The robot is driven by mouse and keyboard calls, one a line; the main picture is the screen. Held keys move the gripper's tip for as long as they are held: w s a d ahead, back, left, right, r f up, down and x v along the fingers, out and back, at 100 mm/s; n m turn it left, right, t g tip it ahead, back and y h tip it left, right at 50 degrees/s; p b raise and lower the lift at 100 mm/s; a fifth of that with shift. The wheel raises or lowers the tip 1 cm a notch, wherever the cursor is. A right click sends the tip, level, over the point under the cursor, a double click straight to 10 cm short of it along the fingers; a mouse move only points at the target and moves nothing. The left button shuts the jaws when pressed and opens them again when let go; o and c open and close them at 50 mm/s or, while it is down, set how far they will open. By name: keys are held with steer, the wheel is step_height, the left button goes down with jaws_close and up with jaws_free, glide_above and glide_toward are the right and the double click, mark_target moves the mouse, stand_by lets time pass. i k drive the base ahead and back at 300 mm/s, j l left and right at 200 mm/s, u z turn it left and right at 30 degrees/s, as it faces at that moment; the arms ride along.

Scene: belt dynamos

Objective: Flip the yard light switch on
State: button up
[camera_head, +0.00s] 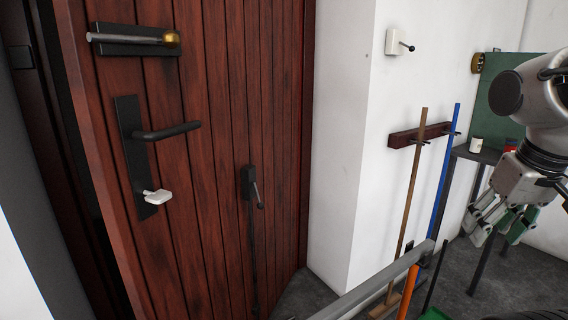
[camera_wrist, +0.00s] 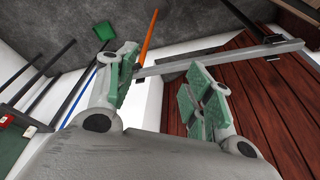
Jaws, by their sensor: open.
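A small white switch plate (camera_head: 398,42) with a short black, ball-tipped lever is fixed high on the white wall right of the door. Its lever points right and slightly down; whether that is on or off cannot be told. My gripper (camera_head: 497,230) hangs at the right of the head view, lower than the switch and well apart from it. It is open and empty, with green-padded fingers spread, as also shows in the wrist view (camera_wrist: 160,70). The switch is not visible in the wrist view.
A red-brown wooden door (camera_head: 215,150) with a black handle (camera_head: 165,131) fills the left. A dark rack (camera_head: 405,137) holds brown and blue poles below the switch. A grey rail (camera_head: 375,285) crosses low in front. A dark table (camera_head: 478,154) stands behind my arm.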

mark_target(411, 49)
steer(key=l+u, duration=0.2)
steer(key=l, duration=0.8)
steer(key=k+l+u, duration=0.2)
steer(key=l, duration=0.8)
steer(key=i+l+u, duration=0.1)
steer(key=i+l, duration=0.25)
steer(key=i+l+u, duration=0.15)
steer(key=i+l, duration=0.15)
steer(key=l, duration=0.15)
steer(key=i+l+u, duration=0.1)
steer(key=i+l, duration=0.25)
steer(key=l, duration=0.1)
